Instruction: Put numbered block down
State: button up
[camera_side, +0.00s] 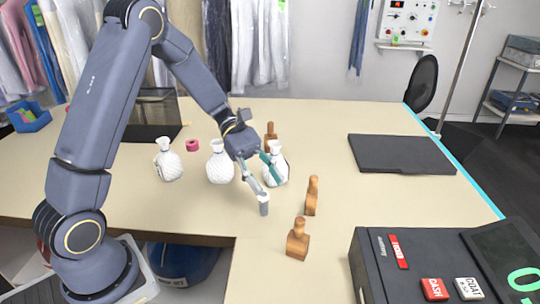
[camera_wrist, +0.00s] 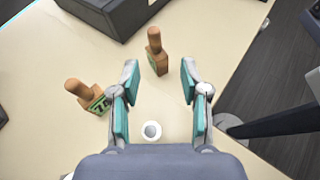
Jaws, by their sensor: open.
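Wooden blocks with upright handles stand on the table: one near the front (camera_side: 297,242), one behind it (camera_side: 311,196) and one farther back (camera_side: 270,134). In the wrist view, one block (camera_wrist: 85,94) has a green label that seems to read 75. Another block (camera_wrist: 156,54) stands beyond the fingertips, its label hardly visible. My gripper (camera_side: 271,190) is open with nothing between its fingertips; its spread fingers also show in the wrist view (camera_wrist: 160,72). It is low over the table, left of the two nearer blocks and apart from them.
A small pale cylinder (camera_side: 264,205) is by one fingertip. A pink roll (camera_side: 192,145) lies behind. A dark flat board (camera_side: 401,154) and a cash register (camera_side: 395,272) are at right.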

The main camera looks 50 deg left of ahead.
jog(key=s+a+r+m+t+y, duration=0.2)
jog(key=s+r+m+t+y, duration=0.1)
jog(key=s+r+m+y, duration=0.2)
jog(key=s+a+r+m+t+y, duration=0.3)
jog(key=s+m+y, duration=0.5)
jog(key=m, duration=0.3)
jog(key=shift+s+r+t, duration=0.5)
jog(key=shift+s+r, duration=0.35)
jog(key=shift+r, duration=0.05)
jog(key=shift+o, duration=0.7)
